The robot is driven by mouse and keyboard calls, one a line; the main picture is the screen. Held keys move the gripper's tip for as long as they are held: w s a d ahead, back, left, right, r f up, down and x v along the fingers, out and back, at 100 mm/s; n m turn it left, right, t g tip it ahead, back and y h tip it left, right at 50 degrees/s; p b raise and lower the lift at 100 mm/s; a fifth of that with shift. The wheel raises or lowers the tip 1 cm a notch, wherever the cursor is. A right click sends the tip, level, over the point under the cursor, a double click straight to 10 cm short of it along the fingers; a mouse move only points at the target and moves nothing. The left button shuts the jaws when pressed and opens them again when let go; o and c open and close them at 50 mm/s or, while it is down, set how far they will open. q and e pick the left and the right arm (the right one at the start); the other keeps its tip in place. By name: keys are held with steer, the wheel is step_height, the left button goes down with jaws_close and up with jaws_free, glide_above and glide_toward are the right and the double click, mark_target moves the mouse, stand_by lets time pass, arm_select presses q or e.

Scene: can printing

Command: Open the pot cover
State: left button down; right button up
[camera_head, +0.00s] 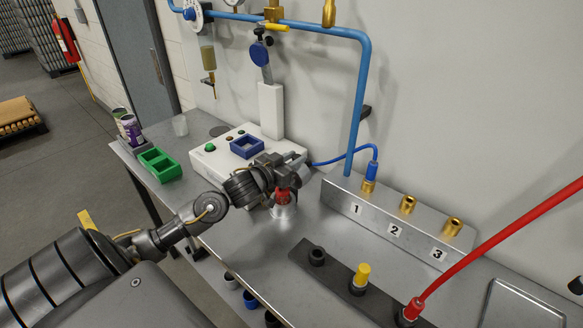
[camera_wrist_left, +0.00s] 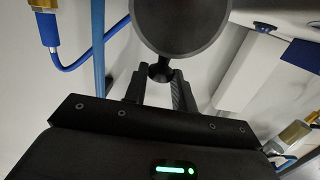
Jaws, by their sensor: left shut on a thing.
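My left gripper (camera_head: 284,173) is over the white machine's right front part in the head view. In the left wrist view the gripper (camera_wrist_left: 161,84) is shut on the small black knob (camera_wrist_left: 160,72) of a round dark cover (camera_wrist_left: 180,24). The cover's far edge runs out of that picture. In the head view the cover cannot be told apart from the dark gripper. A small metal pot (camera_head: 283,212) stands on the table just below the gripper, with a red part (camera_head: 283,196) showing above it. The gap between cover and pot cannot be judged. My right gripper is not in view.
The white machine (camera_head: 222,163) carries a blue square frame (camera_head: 247,147). A green holder (camera_head: 158,165) and cans (camera_head: 131,129) are at the left. A numbered metal block (camera_head: 392,232) and a dark strip with fittings (camera_head: 335,279) lie right. A red hose (camera_head: 497,246) crosses the right side.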

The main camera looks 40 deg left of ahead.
arm_select(q)
steer(key=shift+s+t+b, duration=0.4)
steer(key=shift+s, duration=0.1)
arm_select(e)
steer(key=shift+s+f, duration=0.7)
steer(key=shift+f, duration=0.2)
